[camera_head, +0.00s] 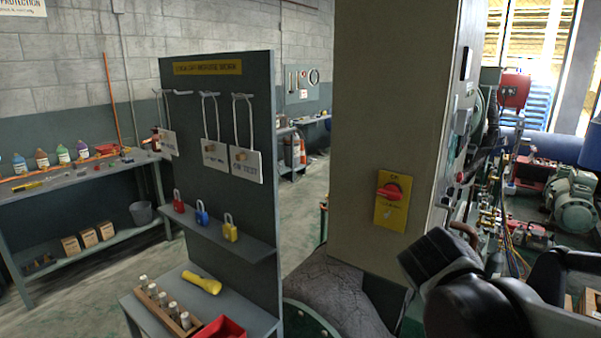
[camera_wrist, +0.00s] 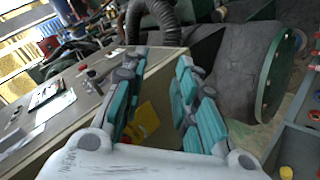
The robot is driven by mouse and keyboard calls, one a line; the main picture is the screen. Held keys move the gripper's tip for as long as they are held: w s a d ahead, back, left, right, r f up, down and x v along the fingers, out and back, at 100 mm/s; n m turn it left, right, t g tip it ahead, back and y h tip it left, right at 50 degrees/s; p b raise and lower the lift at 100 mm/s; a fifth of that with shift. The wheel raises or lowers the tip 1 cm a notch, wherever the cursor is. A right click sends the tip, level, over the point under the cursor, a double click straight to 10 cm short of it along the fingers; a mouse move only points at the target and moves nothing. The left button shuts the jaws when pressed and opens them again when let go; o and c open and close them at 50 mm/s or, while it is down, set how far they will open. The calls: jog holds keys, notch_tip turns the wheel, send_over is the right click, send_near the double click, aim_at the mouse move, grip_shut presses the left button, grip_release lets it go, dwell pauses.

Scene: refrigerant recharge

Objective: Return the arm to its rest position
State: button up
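My gripper (camera_wrist: 162,68) shows in the wrist view with its two teal-padded fingers apart and nothing between the pads. Behind the fingers lies the side of a beige cabinet (camera_wrist: 75,110) with a yellow plate (camera_wrist: 148,118), partly hidden by the left finger. In the head view, my dark arm (camera_head: 470,295) is bent at the lower right, in front of the cabinet (camera_head: 385,100). The gripper itself cannot be made out there. A red rotary switch (camera_head: 393,190) on its yellow plate is on the cabinet's side, left of and above my arm.
A lockout board (camera_head: 225,110) with hanging tags and red, blue and yellow padlocks (camera_head: 202,214) stands left of the cabinet. A yellow flashlight (camera_head: 202,283) and red tray (camera_head: 222,328) lie below. Machinery and pipes (camera_head: 570,200) crowd the right. Open floor (camera_head: 305,215) shows between board and cabinet.

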jog(key=s+a+f+m+y, duration=0.2)
jog(key=s+a+f+y, duration=0.1)
jog(key=s, duration=0.4)
jog(key=s+a+f+m+g+y+b, duration=0.1)
jog(key=s+a+f+m+y, duration=0.1)
jog(key=s, duration=0.4)
jog(key=shift+s+a+f+y, duration=0.4)
jog(key=shift+a+f, duration=0.5)
jog(key=shift+a, duration=0.2)
